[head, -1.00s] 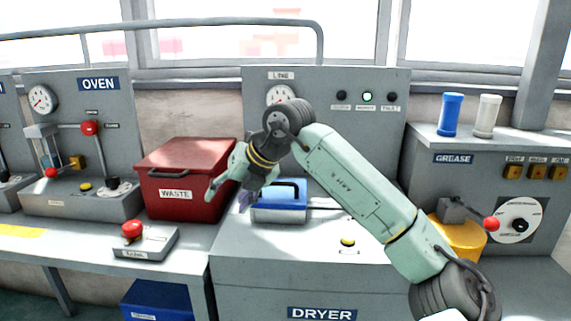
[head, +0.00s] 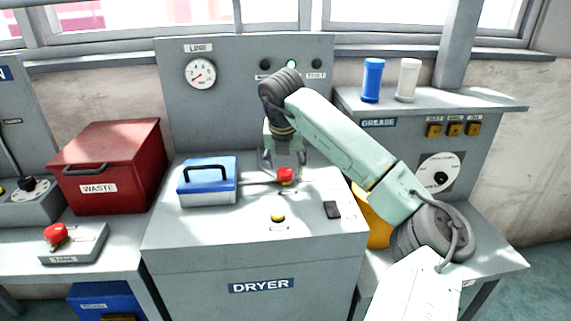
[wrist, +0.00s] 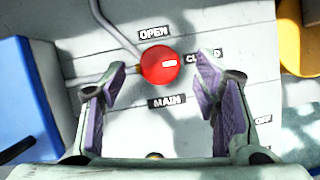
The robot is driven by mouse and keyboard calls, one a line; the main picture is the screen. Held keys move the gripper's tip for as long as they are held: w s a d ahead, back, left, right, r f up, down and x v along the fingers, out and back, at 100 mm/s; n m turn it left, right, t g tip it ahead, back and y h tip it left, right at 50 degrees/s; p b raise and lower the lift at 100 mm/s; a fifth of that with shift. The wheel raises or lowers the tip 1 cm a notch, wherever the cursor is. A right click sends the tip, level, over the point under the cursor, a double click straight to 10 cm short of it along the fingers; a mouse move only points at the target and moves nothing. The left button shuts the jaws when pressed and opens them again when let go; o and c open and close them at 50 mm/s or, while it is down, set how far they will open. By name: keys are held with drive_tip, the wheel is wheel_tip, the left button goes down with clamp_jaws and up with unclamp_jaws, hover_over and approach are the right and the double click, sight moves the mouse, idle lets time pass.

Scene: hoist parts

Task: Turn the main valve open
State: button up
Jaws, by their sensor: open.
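The main valve is a red round knob (head: 286,175) on the dryer's top. My gripper (head: 284,166) points down over the knob, fingers apart. In the wrist view the gripper's purple-padded fingers (wrist: 162,82) stand to either side of the knob with space around it, and nothing is held. Contact with the panel cannot be told.
A blue lidded box (head: 208,182) with a black handle stands left of the valve. A yellow button (head: 278,217) and a dark switch (head: 332,210) lie nearer the front. The upright LINE panel (head: 225,110) rises behind. A yellow container (head: 374,215) is to the right.

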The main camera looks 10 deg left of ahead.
drive_tip(key=shift+x, duration=1.3)
drive_tip(key=shift+c, duration=0.3)
drive_tip(key=c, duration=1.1)
